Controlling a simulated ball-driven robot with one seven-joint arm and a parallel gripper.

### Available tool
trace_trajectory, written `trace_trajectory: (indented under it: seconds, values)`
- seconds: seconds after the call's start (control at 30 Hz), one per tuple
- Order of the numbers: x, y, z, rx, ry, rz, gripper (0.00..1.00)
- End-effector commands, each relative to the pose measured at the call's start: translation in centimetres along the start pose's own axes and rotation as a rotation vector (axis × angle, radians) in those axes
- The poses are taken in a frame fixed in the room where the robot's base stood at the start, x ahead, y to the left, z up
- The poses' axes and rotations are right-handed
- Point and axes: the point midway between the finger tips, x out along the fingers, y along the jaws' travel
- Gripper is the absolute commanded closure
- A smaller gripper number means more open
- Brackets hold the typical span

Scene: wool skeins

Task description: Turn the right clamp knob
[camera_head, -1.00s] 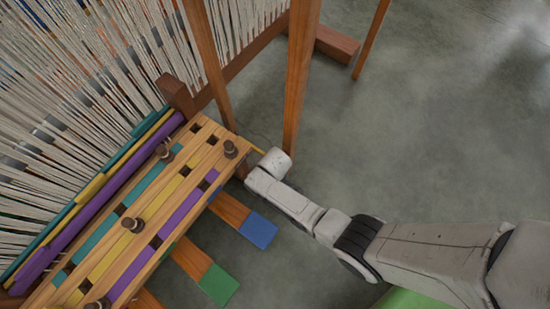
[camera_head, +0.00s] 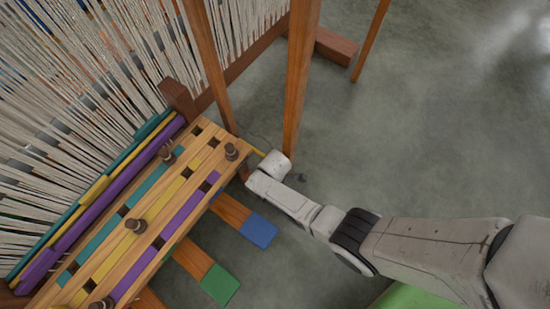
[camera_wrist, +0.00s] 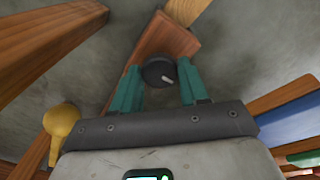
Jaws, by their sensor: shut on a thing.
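The clamp knob (camera_wrist: 158,72) is a dark round knob with a short white line on its face, pointing to the lower right in the wrist view. It sits at a reddish-brown wooden block (camera_wrist: 162,42). My gripper (camera_wrist: 158,80) has its teal fingers on either side of the knob and is shut on it. In the head view my pale wrist is at the right end of the slatted wooden bench (camera_head: 205,150). The fingers and knob are hidden there.
A loom with white warp threads (camera_head: 60,90) stands at the left. Brown posts (camera_head: 300,80) rise close by my wrist. Pedals with blue (camera_head: 258,231) and green (camera_head: 220,285) ends lie below the bench. A yellow bulb-ended piece (camera_wrist: 61,122) is left of my gripper. Floor at right is clear.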

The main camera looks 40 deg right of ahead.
Motion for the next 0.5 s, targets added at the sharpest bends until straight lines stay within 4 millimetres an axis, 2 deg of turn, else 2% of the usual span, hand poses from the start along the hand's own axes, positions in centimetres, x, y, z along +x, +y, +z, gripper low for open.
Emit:
trace_trajectory:
  seconds: [0.43, 0.47, 0.5]
  values:
    - [0.02, 0.01, -0.03, -0.009, 0.001, 0.0, 0.86]
    - [0.02, 0.01, -0.03, -0.009, 0.001, 0.0, 0.54]
    - [0.02, 0.01, -0.03, -0.009, 0.001, 0.0, 0.5]
